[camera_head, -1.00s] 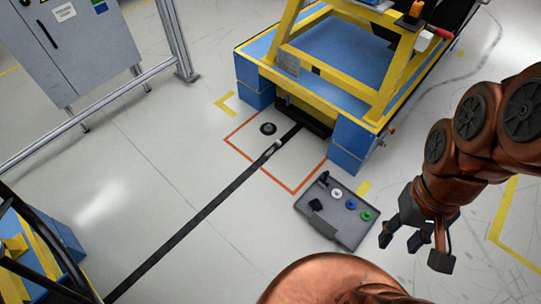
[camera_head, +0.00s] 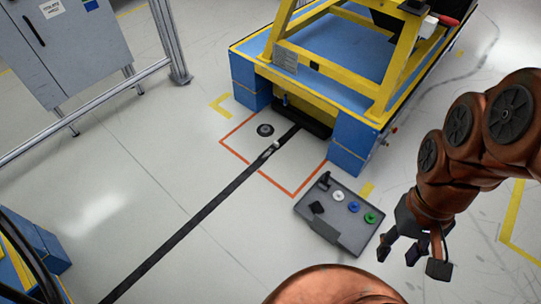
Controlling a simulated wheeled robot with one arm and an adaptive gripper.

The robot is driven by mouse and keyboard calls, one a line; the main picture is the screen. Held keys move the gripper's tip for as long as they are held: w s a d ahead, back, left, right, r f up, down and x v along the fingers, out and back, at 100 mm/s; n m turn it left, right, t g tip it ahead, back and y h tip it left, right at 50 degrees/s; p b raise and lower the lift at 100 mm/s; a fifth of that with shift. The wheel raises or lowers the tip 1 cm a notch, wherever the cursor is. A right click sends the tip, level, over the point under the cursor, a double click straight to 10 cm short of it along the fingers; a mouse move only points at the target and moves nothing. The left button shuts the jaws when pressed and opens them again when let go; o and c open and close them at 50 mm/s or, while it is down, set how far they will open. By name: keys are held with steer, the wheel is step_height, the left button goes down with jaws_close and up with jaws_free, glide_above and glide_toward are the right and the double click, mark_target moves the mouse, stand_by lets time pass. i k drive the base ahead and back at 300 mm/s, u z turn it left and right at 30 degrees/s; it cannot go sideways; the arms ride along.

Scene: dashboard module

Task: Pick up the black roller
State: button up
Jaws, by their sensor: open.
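A black round disc (camera_head: 265,130) lies on the floor inside an orange-red square outline. A grey tray (camera_head: 345,238) on the floor holds a black upright piece (camera_head: 324,180), a black square piece (camera_head: 317,207), and white (camera_head: 338,196), blue (camera_head: 354,207) and green (camera_head: 370,217) round pieces. At this size I cannot tell for certain which black thing is the roller. My gripper (camera_head: 413,256) is at the right, fingers spread and empty, pointing down. In the picture it appears right of the tray; its height above the floor is unclear.
A yellow-framed blue cart (camera_head: 352,45) stands behind the tray and the orange-red outline. A dark strip (camera_head: 200,220) runs across the floor. A grey cabinet (camera_head: 35,45) and metal rail (camera_head: 80,110) are at upper left. The floor at left centre is clear.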

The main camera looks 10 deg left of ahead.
mark_target(323, 184)
steer(key=k, duration=0.6)
steer(key=u, duration=0.6)
steer(key=i, duration=1.3)
steer(key=u, duration=0.5)
